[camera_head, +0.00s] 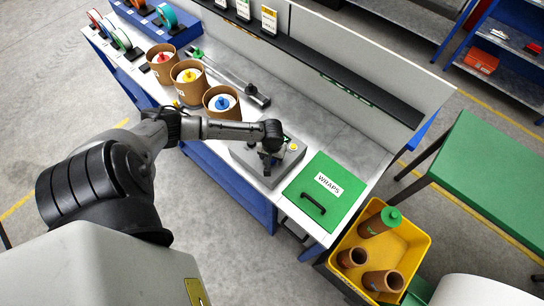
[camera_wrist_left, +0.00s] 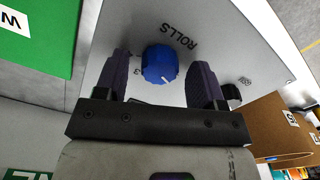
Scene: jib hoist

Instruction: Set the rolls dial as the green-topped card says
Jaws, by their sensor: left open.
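The blue rolls dial (camera_wrist_left: 160,64) is on a light grey panel (camera_wrist_left: 215,38) marked ROLLS in the left wrist view. A small white mark shows on the dial's lower part; a 3 is printed to its left. My left gripper (camera_wrist_left: 160,60) is open, with one finger on each side of the dial; I cannot tell if they touch it. In the head view the left gripper (camera_head: 267,166) is over the grey control box (camera_head: 242,155), hiding the dial. Small cards (camera_head: 269,20) stand on the back ledge; their writing is too small to read. My right gripper is not seen.
A green WRAPS lid (camera_head: 312,205) with a black handle lies right of the box. Cardboard tubs (camera_head: 188,82) with coloured knobs stand to its left. A yellow crate (camera_head: 405,240) with brown tubes is beyond the bench end. A black knob (camera_wrist_left: 232,92) sits near the right finger.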

